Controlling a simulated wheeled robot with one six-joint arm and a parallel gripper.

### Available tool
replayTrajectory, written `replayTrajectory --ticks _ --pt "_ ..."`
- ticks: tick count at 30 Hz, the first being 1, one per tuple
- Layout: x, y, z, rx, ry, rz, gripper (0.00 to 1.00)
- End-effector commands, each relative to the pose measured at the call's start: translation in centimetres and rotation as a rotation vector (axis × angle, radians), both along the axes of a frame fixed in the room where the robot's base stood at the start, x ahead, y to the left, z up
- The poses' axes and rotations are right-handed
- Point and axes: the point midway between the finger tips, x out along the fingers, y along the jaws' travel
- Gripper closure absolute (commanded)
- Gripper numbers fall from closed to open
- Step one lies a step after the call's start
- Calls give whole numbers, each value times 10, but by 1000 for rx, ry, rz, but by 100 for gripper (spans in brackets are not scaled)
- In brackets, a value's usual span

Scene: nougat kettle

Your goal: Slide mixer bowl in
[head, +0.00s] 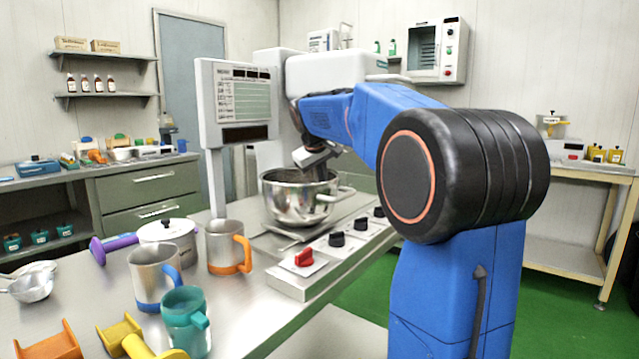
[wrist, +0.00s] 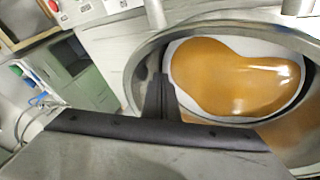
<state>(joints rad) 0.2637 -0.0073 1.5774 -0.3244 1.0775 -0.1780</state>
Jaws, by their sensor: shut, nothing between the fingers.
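The mixer bowl (head: 297,207), shiny steel with a side handle (head: 345,193), stands under the white mixer head (head: 325,68) on the steel mixer base. In the wrist view the bowl's rim (wrist: 133,75) is close up, with a glossy caramel-brown mass (wrist: 235,78) inside. My gripper (head: 312,158) reaches down at the bowl's rear rim in the head view. Its dark fingers (wrist: 158,98) are shut and empty, overlapping the rim in the wrist view. I cannot tell whether they touch the bowl.
A control strip with a red knob (head: 304,257) and black knobs runs along the front of the mixer base. A display panel (head: 238,105) stands left of the bowl. Steel mugs (head: 155,278), a teal mug (head: 186,320) and a lidded pot (head: 167,235) crowd the table to the left.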

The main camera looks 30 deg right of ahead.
Motion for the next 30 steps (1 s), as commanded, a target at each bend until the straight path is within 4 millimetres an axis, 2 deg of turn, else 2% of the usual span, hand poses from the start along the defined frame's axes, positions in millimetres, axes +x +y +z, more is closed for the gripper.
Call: replayTrajectory --ticks 8,11,21,25,30 --pt "2 -6 0 0 1 -1 100" --pt "8 -22 -1 0 1 -4 100" --pt "36 -101 0 -1 0 -4 100" --pt "43 -119 0 1 0 -2 100" --pt "46 -127 0 -1 1 -1 100"
